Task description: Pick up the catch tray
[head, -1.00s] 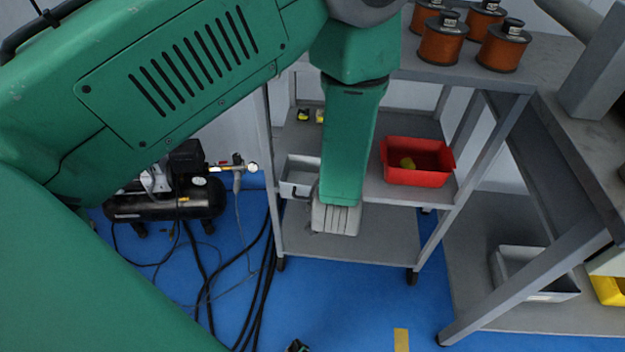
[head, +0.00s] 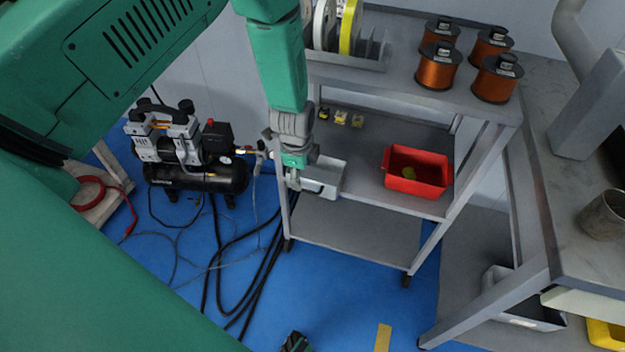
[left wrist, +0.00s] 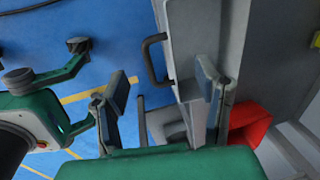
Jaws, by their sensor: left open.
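The catch tray (head: 323,181) appears to be the light grey tray with a dark handle at the left end of the cart's middle shelf. In the left wrist view the tray (left wrist: 190,35) is close, its black handle sticking out to the left. My left gripper (head: 292,182) is open and empty at the tray's left end, partly covering it. A green and black part, apparently my right gripper (left wrist: 75,85), shows at left, partly hidden.
A red bin (head: 418,172) with a yellow thing inside sits right on the same shelf. Several copper spools (head: 438,66) stand on the cart top. A compressor (head: 195,165) and black hoses lie left on the blue floor. A workbench (head: 590,215) stands at right.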

